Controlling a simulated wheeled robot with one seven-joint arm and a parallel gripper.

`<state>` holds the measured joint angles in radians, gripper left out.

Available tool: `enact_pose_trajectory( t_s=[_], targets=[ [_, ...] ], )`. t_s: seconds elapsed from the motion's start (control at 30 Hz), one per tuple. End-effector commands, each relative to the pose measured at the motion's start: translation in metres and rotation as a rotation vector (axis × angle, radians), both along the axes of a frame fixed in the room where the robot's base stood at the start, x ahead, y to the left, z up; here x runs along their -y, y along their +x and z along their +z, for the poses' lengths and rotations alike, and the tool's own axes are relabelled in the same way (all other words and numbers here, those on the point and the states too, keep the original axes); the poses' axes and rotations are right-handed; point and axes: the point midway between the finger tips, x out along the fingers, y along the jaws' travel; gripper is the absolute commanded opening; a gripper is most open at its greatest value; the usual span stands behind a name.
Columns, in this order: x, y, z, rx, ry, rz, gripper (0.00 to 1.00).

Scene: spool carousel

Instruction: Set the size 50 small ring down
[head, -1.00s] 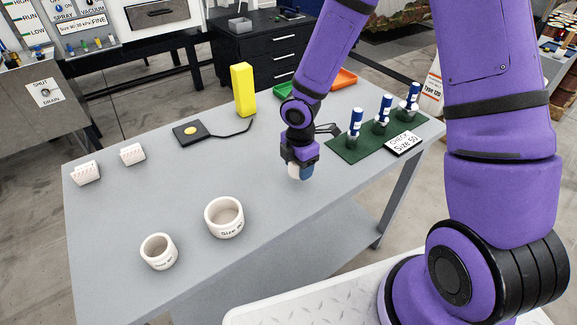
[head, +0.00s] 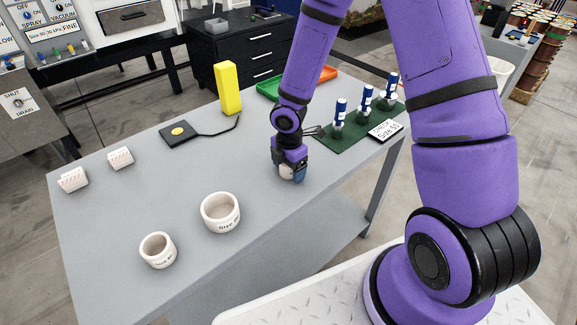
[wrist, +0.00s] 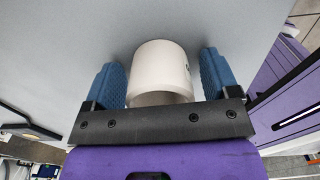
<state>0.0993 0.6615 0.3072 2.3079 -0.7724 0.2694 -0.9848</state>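The small white ring (wrist: 161,75) is between the two blue fingers of my gripper (wrist: 163,80) in the wrist view. A narrow gap shows between the ring and each finger, so my gripper is open around it. Dark print shows at the ring's right edge, too little to read. In the head view my gripper (head: 292,174) points down at the grey table (head: 165,185), low at its surface. Part of the ring (head: 286,173) shows beside a blue finger. The ring seems to stand on the table, but its underside is hidden.
Two white rings (head: 220,212) (head: 157,250) stand at the front left. A green mat (head: 345,138) with several blue-topped spools and a "CHECK Size 50" sign (head: 386,130) is right of my gripper. A yellow block (head: 229,88) and black pad (head: 182,133) are behind. The table's middle is clear.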

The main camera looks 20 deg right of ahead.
Motion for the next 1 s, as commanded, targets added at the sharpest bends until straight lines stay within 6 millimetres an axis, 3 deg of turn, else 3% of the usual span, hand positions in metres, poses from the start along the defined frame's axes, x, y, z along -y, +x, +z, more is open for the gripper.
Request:
enact_pose_trajectory(
  t_s=[0.37,0.8,1.0],
  targets=[
    [0.001,0.001,0.013,0.003,0.000,-0.002,0.81],
    [0.001,0.001,0.089,0.004,-0.001,-0.003,0.81],
    [0.001,0.001,0.114,0.003,0.000,-0.003,0.81]
  ],
)
